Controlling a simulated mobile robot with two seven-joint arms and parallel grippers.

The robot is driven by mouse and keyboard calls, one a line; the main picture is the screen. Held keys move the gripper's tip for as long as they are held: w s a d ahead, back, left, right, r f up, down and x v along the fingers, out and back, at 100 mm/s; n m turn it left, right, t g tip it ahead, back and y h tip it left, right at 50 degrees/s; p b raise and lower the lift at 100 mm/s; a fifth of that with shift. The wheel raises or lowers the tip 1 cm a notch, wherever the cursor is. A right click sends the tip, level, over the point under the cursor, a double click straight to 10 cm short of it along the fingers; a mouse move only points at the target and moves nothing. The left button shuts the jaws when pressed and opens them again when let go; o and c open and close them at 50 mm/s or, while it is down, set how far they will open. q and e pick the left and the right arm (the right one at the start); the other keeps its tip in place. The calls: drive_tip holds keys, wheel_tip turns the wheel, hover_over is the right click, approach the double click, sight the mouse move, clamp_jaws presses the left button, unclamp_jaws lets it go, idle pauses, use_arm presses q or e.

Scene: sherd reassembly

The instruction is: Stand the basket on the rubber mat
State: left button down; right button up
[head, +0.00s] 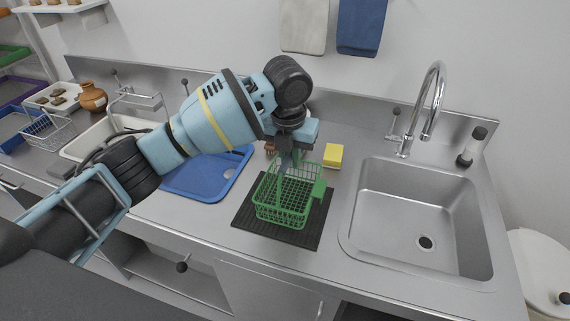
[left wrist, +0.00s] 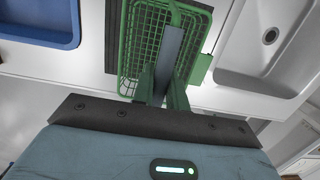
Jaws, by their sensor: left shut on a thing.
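The green mesh basket (head: 283,205) is upright over the black rubber mat (head: 298,238) in the head view. I cannot tell whether its base touches the mat or hangs just above it. My left gripper (head: 287,163) reaches down from above and is shut on the basket at its far side. The fingers hide part of the basket's inside. My right gripper is in neither view.
A steel sink (head: 420,215) with a tall tap (head: 431,100) lies right of the mat. A blue tray (head: 205,178) lies to the left. A yellow sponge (head: 333,155) sits behind the mat. A wire rack (head: 48,132) and a brown jar (head: 92,97) stand far left.

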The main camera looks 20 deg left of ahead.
use_arm(q)
drive_tip(key=shift+w+a+f, duration=0.15)
drive_tip(key=shift+a+f, duration=0.05)
drive_tip(key=shift+f, duration=0.4)
drive_tip(key=shift+w+a+f, duration=0.1)
drive_tip(key=shift+a+f, duration=0.1)
drive_tip(key=shift+f, duration=0.4)
drive_tip(key=shift+w+a+f, duration=0.15)
drive_tip(key=shift+a+f, duration=0.05)
drive_tip(key=shift+f, duration=0.4)
drive_tip(key=shift+f, duration=0.2)
drive_tip(key=c, duration=1.4)
unclamp_jaws()
drive_tip(key=shift+r, duration=0.1)
wheel_tip(320, 180, up, 12)
drive_tip(key=s, duration=0.1)
drive_tip(key=shift+s+p, duration=0.25)
drive_tip(key=shift+p, duration=0.05)
